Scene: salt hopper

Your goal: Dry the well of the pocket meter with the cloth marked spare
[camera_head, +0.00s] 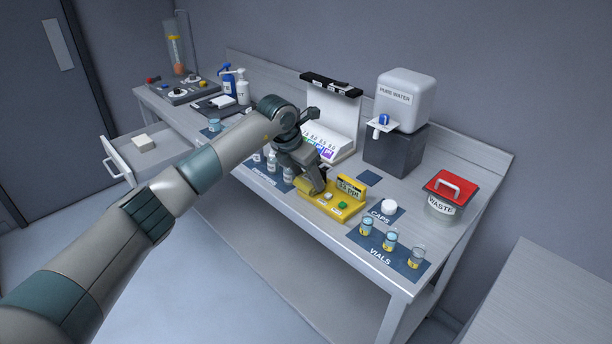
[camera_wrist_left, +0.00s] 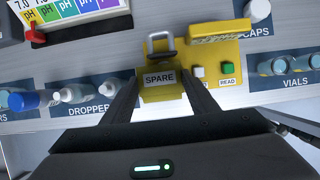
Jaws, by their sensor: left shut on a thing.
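The yellow pocket meter (camera_head: 335,208) sits on the bench, with its display raised and its white and green buttons showing. It also shows in the left wrist view (camera_wrist_left: 214,55). My left gripper (camera_head: 316,189) is over the meter's left end. In the left wrist view its fingers (camera_wrist_left: 160,88) are shut on a yellow piece labelled SPARE, the spare cloth (camera_wrist_left: 158,96). A grey, squarish ring (camera_wrist_left: 160,44), seemingly the well's rim, shows just beyond the cloth. I cannot tell whether the cloth touches the well. My right gripper is not in view.
Dropper bottles (camera_head: 272,160) stand left of the meter. Vials (camera_head: 390,241) and a white cap (camera_head: 389,207) are to its right. A drawer (camera_head: 165,152) is open at left.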

